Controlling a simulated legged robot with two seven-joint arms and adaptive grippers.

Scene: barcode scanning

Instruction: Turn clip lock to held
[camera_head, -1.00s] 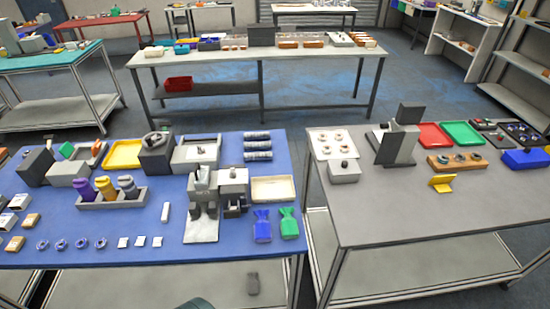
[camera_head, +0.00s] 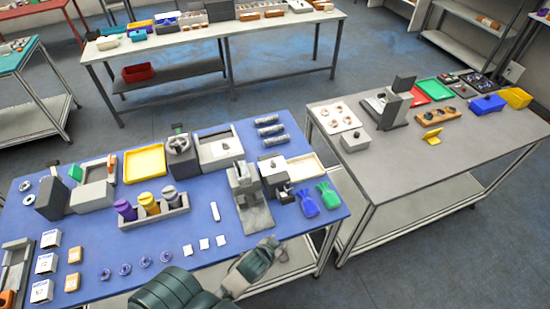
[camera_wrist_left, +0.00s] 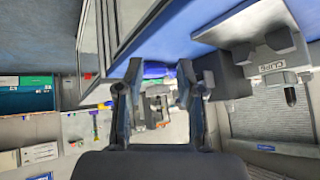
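A grey block marked CLIP (camera_wrist_left: 272,64) with a short dark lever (camera_wrist_left: 290,95) is at the upper right of the left wrist view. In the head view it appears to be part of the grey fixture (camera_head: 272,176) near the right end of the blue table; its lettering is too small to read there. My left gripper (camera_head: 268,247) is by the front edge of the table, in front of the fixture. Its two fingers are apart in the left wrist view (camera_wrist_left: 155,98), with nothing held. It does not touch the block. My right gripper is not in view.
A grey stand (camera_head: 248,192) is beside the fixture. Blue (camera_head: 308,203) and green bags (camera_head: 329,195) lie to its right. White squares (camera_head: 204,244) and a bottle rack (camera_head: 155,214) are to its left. A gap separates the blue table from the grey table (camera_head: 400,160).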

